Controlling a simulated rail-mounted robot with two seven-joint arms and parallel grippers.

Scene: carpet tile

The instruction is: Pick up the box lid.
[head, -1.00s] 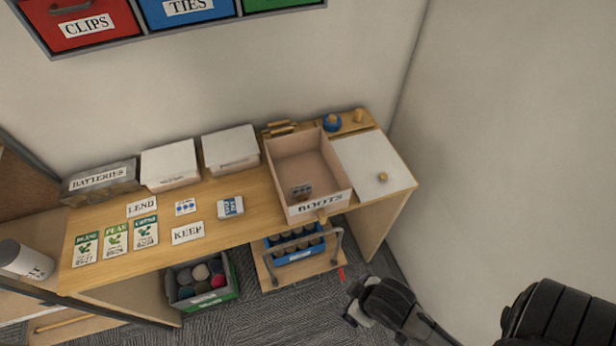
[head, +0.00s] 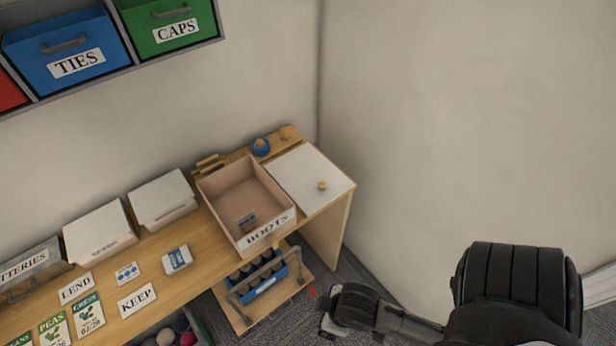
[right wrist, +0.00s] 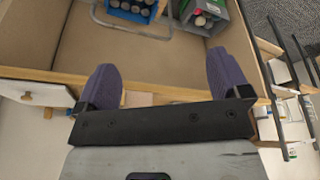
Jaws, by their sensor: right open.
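The box lid (head: 290,180) is a flat white panel with a small wooden knob (head: 322,186). It lies on the right end of the wooden desk, beside the open BOOTS box (head: 267,237). My right gripper (head: 328,326) is below and in front of the desk, apart from the lid. In the right wrist view its two purple-padded fingers (right wrist: 168,80) are spread with nothing held between them. A white panel with a wooden knob, seemingly the lid, shows at the left edge of that view (right wrist: 50,94). My left gripper is out of view.
White boxes (head: 162,198), cards and a KEEP label (head: 137,298) occupy the desk's left part. A blue item (head: 261,147) sits behind the lid. A blue crate (head: 268,283) stands on a low shelf below. A wall closes the right side.

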